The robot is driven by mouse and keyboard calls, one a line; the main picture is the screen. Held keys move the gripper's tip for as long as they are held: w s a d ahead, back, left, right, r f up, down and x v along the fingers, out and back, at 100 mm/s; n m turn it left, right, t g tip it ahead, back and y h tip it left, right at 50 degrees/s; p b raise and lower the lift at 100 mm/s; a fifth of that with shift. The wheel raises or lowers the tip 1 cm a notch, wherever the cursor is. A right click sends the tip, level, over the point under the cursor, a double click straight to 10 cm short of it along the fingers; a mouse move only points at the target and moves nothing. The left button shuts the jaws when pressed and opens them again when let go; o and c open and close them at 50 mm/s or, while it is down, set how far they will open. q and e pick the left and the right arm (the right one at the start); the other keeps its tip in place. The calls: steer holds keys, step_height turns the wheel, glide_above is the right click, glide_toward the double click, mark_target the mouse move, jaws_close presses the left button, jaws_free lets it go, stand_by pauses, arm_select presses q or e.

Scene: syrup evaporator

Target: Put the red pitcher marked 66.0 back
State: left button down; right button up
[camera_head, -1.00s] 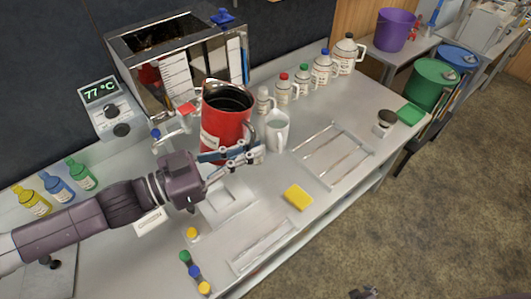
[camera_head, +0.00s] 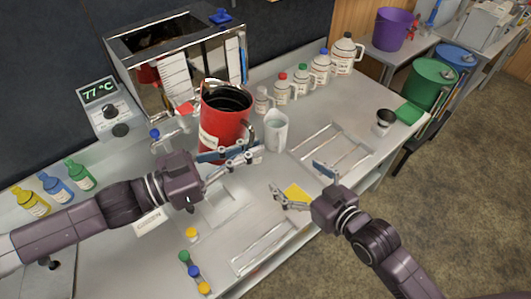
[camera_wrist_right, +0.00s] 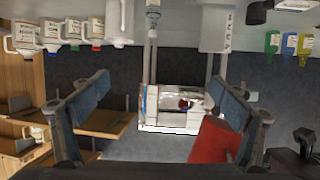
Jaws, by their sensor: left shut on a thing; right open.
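The red pitcher (camera_head: 224,116) stands upright in front of the steel evaporator in the head view, its dark inside open to the top. A pale label shows on its side, too small to read. My left gripper (camera_head: 229,153) is shut on the pitcher, its fingers across the lower front. I cannot tell whether the pitcher's bottom touches the bench. My right gripper (camera_head: 299,180) is open and empty over the front of the bench, near a yellow sponge. In the right wrist view its fingers (camera_wrist_right: 160,105) are wide apart, with a red surface behind the right one.
The evaporator (camera_head: 180,70) stands behind the pitcher. White jugs with coloured caps (camera_head: 303,80) line the back. Coloured bottles (camera_head: 57,188) stand left.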

mark_target(252, 145)
steer(key=s+a+r+y, duration=0.1)
steer(key=s+a+r, duration=0.1)
steer(key=r, duration=0.3)
steer(key=s+a+r+y, duration=0.2)
steer(key=a+r, duration=0.1)
steer(key=r, duration=0.3)
steer(key=s+a+r+t+y, duration=0.1)
steer(key=s+a+r+y, duration=0.1)
steer(key=r, duration=0.4)
steer(key=shift+s+a+r, duration=0.2)
steer(key=shift+a, duration=0.5)
steer(key=x, duration=1.1)
steer(key=shift+w+a, duration=0.2)
steer(key=shift+a, duration=0.1)
steer(key=c, duration=1.4)
arm_select(q)
steer(key=c, duration=2)
jaws_free()
arm_select(e)
steer(key=shift+r, duration=0.1)
steer(key=shift+c, duration=0.4)
